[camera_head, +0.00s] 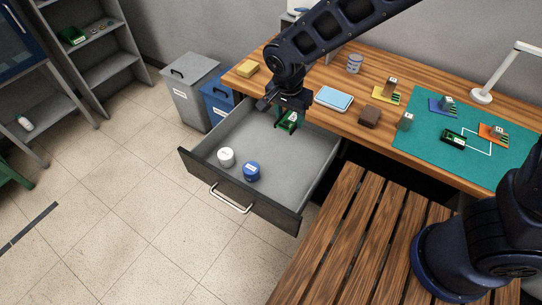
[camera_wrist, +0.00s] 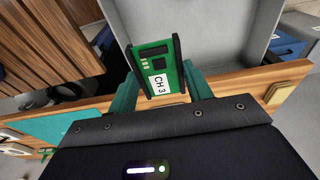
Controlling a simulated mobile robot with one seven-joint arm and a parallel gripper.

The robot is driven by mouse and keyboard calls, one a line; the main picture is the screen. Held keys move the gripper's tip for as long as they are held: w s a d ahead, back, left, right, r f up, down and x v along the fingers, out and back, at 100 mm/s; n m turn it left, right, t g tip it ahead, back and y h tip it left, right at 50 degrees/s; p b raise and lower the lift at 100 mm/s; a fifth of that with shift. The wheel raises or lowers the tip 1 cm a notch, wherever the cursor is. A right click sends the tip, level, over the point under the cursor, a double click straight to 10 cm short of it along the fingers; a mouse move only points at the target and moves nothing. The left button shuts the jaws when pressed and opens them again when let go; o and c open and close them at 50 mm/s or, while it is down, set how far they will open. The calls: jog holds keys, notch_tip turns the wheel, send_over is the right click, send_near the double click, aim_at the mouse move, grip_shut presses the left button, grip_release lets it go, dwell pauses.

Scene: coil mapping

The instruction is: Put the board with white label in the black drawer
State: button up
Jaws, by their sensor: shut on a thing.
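My gripper (camera_head: 291,113) is shut on a green board (camera_head: 285,124) and holds it over the back part of the open drawer. The drawer (camera_head: 245,208) has a black front with a metal handle and a grey inside, and is pulled out from under the wooden desk. It holds a white-lidded round container (camera_head: 226,157) and a blue round container (camera_head: 251,171) near its front. I cannot tell whether the board touches the drawer floor.
On the desk are a green mat (camera_head: 425,150) with several small boards and blocks, a blue-topped box (camera_head: 333,98), a brown block (camera_head: 369,116), a mug (camera_head: 354,63) and a lamp (camera_head: 482,95). Grey (camera_head: 190,95) and blue (camera_head: 217,108) bins stand left of the drawer. A slatted wooden surface (camera_head: 360,235) is in front.

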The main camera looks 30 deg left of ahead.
aim_at(285, 177)
notch_tip(285, 177, down, 30)
jog(key=shift+r, duration=0.2)
dwell(0.7)
jog(key=shift+f, duration=0.1)
jog(key=o, duration=1)
jog(key=shift+c, duration=0.2)
notch_tip(285, 177, up, 12)
jog(key=s, duration=0.1)
jog(key=shift+s, duration=0.4)
